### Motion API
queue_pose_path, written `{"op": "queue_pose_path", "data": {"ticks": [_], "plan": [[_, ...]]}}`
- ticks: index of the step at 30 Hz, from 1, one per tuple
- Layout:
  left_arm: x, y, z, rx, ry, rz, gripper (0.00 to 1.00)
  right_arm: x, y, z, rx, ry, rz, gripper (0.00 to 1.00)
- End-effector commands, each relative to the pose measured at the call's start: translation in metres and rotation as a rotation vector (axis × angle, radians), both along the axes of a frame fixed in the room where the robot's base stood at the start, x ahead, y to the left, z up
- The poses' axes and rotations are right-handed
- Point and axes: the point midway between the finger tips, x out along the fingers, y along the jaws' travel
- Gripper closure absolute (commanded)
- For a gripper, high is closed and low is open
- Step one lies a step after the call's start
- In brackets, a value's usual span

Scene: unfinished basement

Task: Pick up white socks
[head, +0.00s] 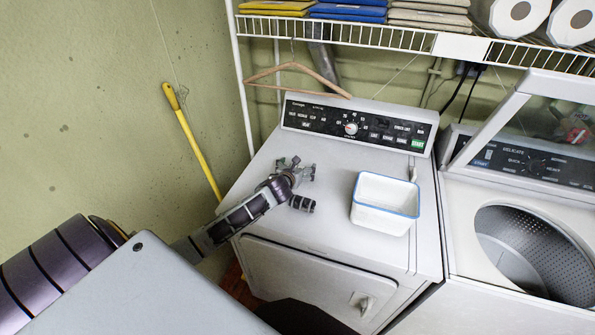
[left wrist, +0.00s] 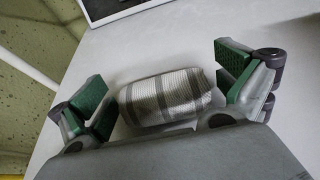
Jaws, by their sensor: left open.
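The socks are a rolled white bundle with grey stripes, lying on the white dryer top (head: 330,150). In the left wrist view the sock bundle (left wrist: 166,97) lies between the two fingers, with space on both sides. My right gripper is not in view.
A white basket with a blue rim (head: 385,203) stands right of the gripper. The dryer's control panel (head: 355,127) is behind. A wooden hanger (head: 300,70) hangs from the wire shelf (head: 400,40). An open washer (head: 535,255) stands at right. A yellow-handled pole (head: 190,135) leans at the wall.

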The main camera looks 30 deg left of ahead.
Motion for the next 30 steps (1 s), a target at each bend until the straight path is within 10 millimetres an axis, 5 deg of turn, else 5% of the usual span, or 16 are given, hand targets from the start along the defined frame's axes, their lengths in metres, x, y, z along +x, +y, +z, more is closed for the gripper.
{"op": "queue_pose_path", "data": {"ticks": [11, 22, 30], "plan": [[-0.0001, 0.0000, 0.0002, 0.000, 0.000, 0.000, 0.00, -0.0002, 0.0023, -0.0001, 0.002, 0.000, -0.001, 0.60], [-0.0001, 0.0000, 0.0002, 0.000, 0.000, 0.000, 0.46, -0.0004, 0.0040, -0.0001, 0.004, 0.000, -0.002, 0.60], [0.0000, 0.0000, 0.0007, 0.000, -0.001, 0.000, 0.48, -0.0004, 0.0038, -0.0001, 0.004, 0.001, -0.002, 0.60]]}}
